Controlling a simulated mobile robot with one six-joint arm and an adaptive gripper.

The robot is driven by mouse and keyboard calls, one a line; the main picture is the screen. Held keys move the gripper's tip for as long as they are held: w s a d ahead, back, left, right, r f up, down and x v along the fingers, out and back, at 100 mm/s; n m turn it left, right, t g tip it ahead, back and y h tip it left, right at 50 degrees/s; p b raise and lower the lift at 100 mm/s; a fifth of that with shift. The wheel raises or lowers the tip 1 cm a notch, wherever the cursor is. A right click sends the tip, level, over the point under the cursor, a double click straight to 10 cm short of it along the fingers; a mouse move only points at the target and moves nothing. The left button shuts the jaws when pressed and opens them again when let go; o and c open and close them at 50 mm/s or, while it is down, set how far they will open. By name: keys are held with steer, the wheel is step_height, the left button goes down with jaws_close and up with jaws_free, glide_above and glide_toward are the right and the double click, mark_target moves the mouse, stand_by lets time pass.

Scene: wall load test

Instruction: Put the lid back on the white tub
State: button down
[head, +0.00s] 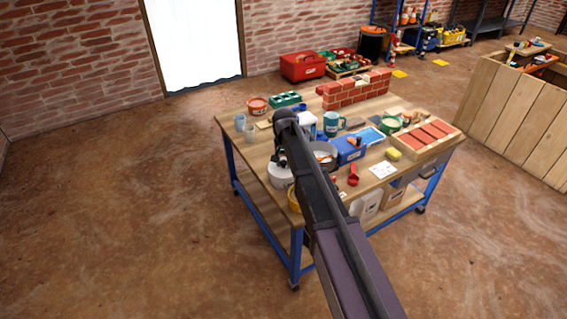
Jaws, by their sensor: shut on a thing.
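The white tub (281,181) stands at the left front part of the workbench, partly hidden behind my arm. A white round top, which looks like the lid (279,168), shows at its upper end. I cannot tell whether the lid is seated or held just above the rim. My gripper (279,160) points down right at this white top and is shut on it. The fingertips are small and dark, and my arm covers much of this area.
The workbench (256,148) is crowded: grey cups (249,131), a teal mug (331,124), a blue box (350,150), a red scoop (353,175), a yellow sponge (393,154) and a brick tray (425,139). A small brick wall (353,90) stands at the back. Open floor lies left.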

steer(key=shift+c, duration=1.6)
jaws_free()
steer(key=o, duration=0.3)
steer(key=shift+r, duration=0.15)
steer(key=shift+r+p, duration=3.4)
steer(key=shift+p, duration=0.15)
jaws_close()
